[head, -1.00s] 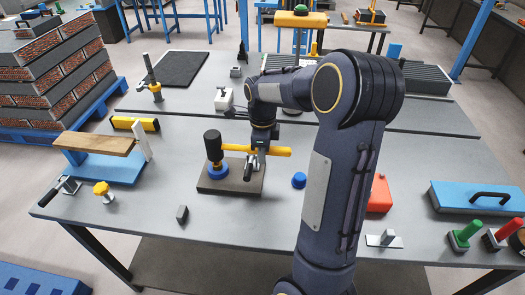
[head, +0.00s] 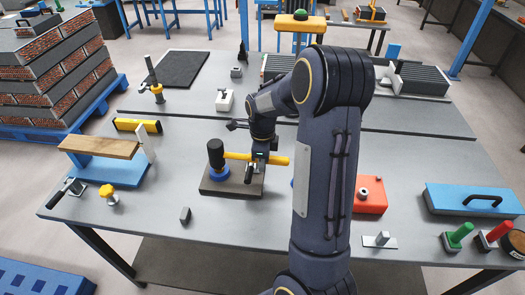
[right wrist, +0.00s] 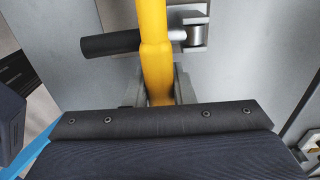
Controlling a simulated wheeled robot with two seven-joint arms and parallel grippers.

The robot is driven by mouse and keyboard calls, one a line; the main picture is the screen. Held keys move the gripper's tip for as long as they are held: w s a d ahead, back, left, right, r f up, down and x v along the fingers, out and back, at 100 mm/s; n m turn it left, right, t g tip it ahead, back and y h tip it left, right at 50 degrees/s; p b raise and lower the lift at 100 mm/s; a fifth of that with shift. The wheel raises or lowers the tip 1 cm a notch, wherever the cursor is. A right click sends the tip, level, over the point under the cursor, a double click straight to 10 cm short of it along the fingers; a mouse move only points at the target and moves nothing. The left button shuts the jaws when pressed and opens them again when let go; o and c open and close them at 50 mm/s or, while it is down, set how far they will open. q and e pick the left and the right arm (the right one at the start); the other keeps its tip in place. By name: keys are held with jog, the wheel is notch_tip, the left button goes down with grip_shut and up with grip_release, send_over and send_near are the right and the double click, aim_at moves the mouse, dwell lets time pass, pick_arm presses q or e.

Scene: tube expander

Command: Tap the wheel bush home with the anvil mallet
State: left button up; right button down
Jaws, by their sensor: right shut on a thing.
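The mallet has a black head (head: 215,153) and a yellow handle (head: 275,160). My right gripper (head: 257,163) is shut on the handle, and the handle runs level to the right of the head. In the right wrist view the yellow handle (right wrist: 154,50) passes between the fingers, which are mostly hidden. Under the head is a round blue part (head: 218,175) on a dark flat block (head: 222,188). The head covers its top, so I cannot tell whether they touch or see the bush clearly. My left gripper is not in view.
A small lever with a black grip (right wrist: 108,45) shows beside the handle in the right wrist view. A red box (head: 370,200) and a blue case (head: 470,199) stand to the right. A blue stand with a wooden board (head: 98,146) is at left.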

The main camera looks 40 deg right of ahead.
jog(key=shift+s+a+r+p, duration=0.15)
jog(key=shift+r+p, duration=0.15)
jog(key=shift+r, duration=0.25)
notch_tip(320, 180, up, 8)
jog(key=p, duration=0.7)
jog(key=shift+r, duration=0.15)
